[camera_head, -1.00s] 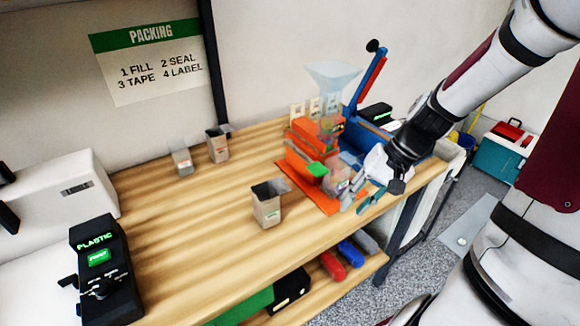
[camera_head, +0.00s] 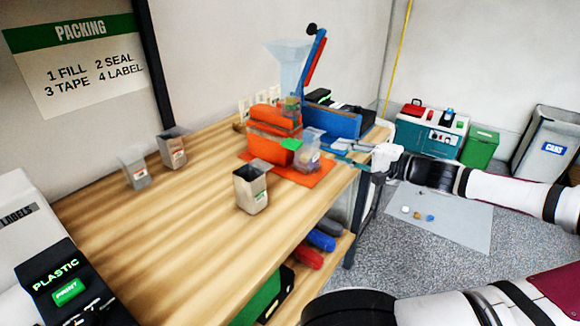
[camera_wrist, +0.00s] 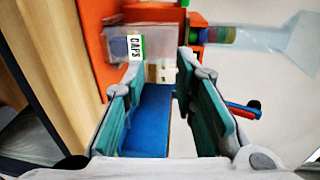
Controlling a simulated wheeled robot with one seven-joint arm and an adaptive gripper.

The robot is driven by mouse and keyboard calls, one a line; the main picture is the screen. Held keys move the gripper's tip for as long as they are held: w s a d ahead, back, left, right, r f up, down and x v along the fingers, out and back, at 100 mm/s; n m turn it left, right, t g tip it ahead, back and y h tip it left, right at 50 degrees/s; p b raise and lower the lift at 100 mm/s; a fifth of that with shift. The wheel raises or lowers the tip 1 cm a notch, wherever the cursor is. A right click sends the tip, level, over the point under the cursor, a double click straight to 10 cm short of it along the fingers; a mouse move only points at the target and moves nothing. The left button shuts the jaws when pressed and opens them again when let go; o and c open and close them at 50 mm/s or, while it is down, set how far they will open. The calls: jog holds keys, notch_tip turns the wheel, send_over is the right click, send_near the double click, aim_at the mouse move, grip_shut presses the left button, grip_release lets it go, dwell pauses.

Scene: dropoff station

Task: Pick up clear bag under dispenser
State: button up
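The clear bag (camera_head: 308,157) stands upright on the orange base, under the funnel-topped dispenser (camera_head: 290,66). It looks see-through with some contents low down. In the wrist view a clear bag (camera_wrist: 121,47) with a CAPS label shows beyond the fingertips, left of centre. My gripper (camera_head: 346,156) is level at the table's right edge, to the right of the bag and pointing toward it. In the wrist view my gripper (camera_wrist: 160,62) has its teal-padded fingers spread, with nothing held between them. The fingertips look apart from the bag.
Several clear bags, including a front one (camera_head: 251,192), stand on the wooden table (camera_head: 170,235).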

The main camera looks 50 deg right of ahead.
jog(key=s+d+r+m+t+h, duration=0.1)
jog(key=s+d+m+h, duration=0.1)
jog(key=s+d, duration=0.1)
jog(key=b, duration=0.2)
send_near(320, 130)
jog(key=w, duration=0.4)
jog(key=shift+w+a+f, duration=0.15)
jog(key=shift+w, duration=0.2)
jog(key=shift+w+d+b, duration=0.2)
jog(key=shift+w, duration=1.1)
jog(key=shift+w+d+b, duration=0.15)
jog(key=shift+w+d, duration=0.05)
jog(key=shift+w, duration=1.15)
grip_shut()
